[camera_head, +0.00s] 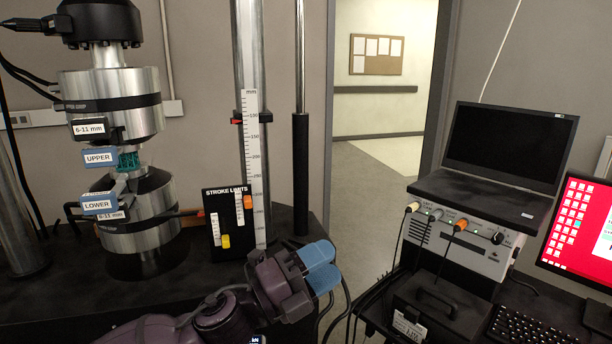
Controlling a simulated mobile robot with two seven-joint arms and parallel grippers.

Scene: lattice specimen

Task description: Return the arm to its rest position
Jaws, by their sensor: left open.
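My left gripper (319,266), with blue fingers on a dark purple arm, is at the lower middle of the head view. It is open, and I see nothing held in it. It is in front of the testing machine's black base and to the right of the grips, well apart from them. A small teal lattice specimen (128,161) sits between the upper grip (110,88) and the lower grip (140,235) at the left. The grips partly hide its ends. My right gripper is not in view.
A black stroke limits panel (228,222) and a vertical scale (253,170) stand just behind my left arm. At the right are a controller box (462,245) with cables, a dark laptop (510,150), a red screen (582,235) and a keyboard (545,325). Floor shows through the doorway.

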